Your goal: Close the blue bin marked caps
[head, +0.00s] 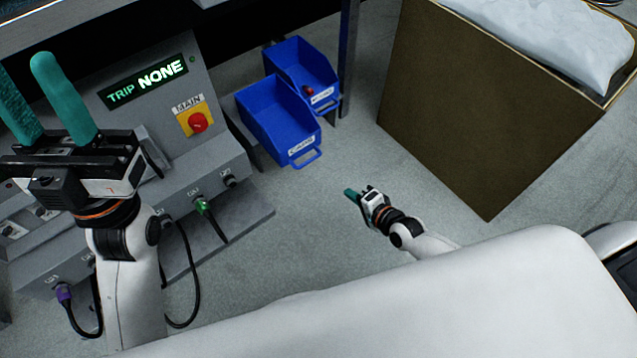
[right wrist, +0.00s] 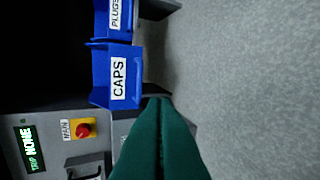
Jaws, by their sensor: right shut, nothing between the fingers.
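The blue bin marked caps (head: 268,122) stands beside the grey panel unit in the head view, its open top and empty-looking inside showing. Its white label and front handle face the floor space. In the right wrist view the caps bin (right wrist: 100,82) is just beyond the fingertips, its label turned sideways. My right gripper (head: 349,193) is shut and empty, to the lower right of the bin and apart from it; its teal fingers also show in the right wrist view (right wrist: 158,103). My left gripper (head: 40,75) is open and empty, raised in front of the panel.
A second blue bin (head: 290,62), marked plugs (right wrist: 113,14), stands beside the caps bin and holds a small red thing. The grey panel (head: 150,110) has a red main knob (head: 197,122) and plugged cables. A large brown box (head: 480,110) stands right. Floor between is clear.

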